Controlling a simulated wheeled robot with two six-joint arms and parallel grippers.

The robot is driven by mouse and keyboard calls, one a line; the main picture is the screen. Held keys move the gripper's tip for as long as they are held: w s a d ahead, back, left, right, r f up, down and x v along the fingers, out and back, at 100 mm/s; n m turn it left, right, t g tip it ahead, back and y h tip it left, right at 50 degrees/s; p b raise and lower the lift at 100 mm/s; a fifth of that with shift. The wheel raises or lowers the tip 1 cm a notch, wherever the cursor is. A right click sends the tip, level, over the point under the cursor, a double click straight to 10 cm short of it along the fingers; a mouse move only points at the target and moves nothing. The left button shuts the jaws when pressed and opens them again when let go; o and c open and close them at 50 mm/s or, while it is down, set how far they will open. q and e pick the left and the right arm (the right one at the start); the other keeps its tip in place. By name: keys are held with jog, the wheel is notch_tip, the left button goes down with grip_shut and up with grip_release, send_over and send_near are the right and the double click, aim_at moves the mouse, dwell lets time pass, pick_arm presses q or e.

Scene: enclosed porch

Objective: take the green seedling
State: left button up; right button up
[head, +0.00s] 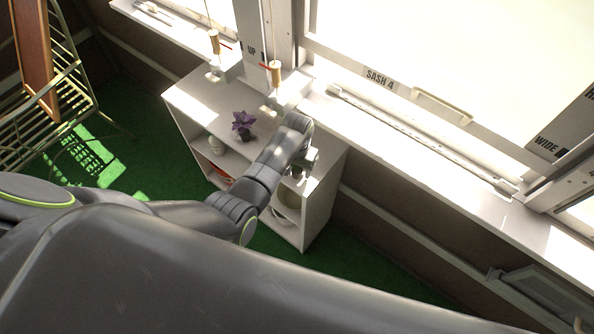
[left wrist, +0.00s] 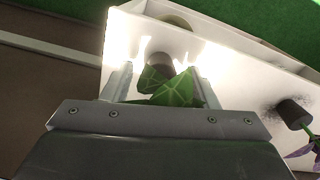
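The green seedling shows in the left wrist view, its broad leaves (left wrist: 172,90) above a small dark pot (left wrist: 160,62) on the white shelf top. My left gripper (left wrist: 162,72) is open, with one finger on each side of the leaves; I cannot tell whether they touch. In the head view my left gripper (head: 308,158) is over the right end of the white shelf unit (head: 205,95), and my arm hides the seedling's leaves. My right gripper is not in view.
A purple plant (head: 243,121) in a dark pot stands on the same shelf top, left of my gripper; the left wrist view shows its pot (left wrist: 293,113). Hanging cords with wooden weights (head: 275,73) and the window sill (head: 400,130) lie behind. A slatted rack (head: 75,75) stands left.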

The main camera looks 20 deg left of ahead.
pick_arm(q)
jog(key=c, duration=0.7)
